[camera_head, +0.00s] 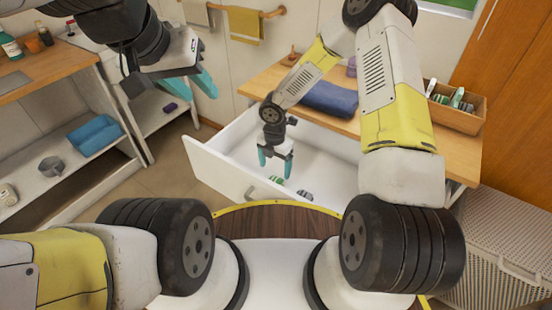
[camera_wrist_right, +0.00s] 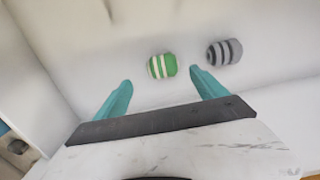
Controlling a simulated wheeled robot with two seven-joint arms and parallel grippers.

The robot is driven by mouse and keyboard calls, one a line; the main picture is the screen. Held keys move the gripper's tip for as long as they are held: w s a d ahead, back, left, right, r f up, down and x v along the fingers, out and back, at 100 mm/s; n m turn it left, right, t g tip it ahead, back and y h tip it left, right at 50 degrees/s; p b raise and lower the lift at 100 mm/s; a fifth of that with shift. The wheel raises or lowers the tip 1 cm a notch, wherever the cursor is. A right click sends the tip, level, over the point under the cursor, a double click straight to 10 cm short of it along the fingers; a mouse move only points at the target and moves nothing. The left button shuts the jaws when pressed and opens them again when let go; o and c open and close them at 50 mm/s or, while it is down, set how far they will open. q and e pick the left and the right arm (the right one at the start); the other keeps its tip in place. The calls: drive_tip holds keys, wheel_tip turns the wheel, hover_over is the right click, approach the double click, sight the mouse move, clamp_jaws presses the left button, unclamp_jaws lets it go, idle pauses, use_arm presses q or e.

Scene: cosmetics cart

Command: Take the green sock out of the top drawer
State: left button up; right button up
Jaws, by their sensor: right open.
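The top drawer (camera_head: 222,168) is pulled open under the wooden counter, with a white interior. The green sock (camera_wrist_right: 161,66), rolled and white-striped, lies on the drawer floor; it also shows small in the head view (camera_head: 277,181). In the right wrist view it is ahead of and between the fingertips, not touched. My right gripper (camera_head: 275,158) is open and empty, pointing down inside the drawer; its teal fingers also show in the wrist view (camera_wrist_right: 158,88). My left gripper (camera_head: 205,82) is at upper left, away from the drawer, its fingers apart and empty.
A grey striped rolled sock (camera_wrist_right: 224,52) lies right of the green one in the drawer. On the counter (camera_head: 262,86) are a folded blue towel (camera_head: 328,98) and a wooden box (camera_head: 462,118) of items. A shelf unit with a blue bin (camera_head: 94,135) stands at left.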

sight(276, 179)
drive_tip(key=f, duration=0.7)
drive_tip(key=shift+s+d+f, duration=0.15)
drive_tip(key=shift+s+f, duration=0.05)
drive_tip(key=shift+f, duration=0.1)
drive_tip(key=c, duration=1.4)
drive_tip(key=shift+r, duration=0.1)
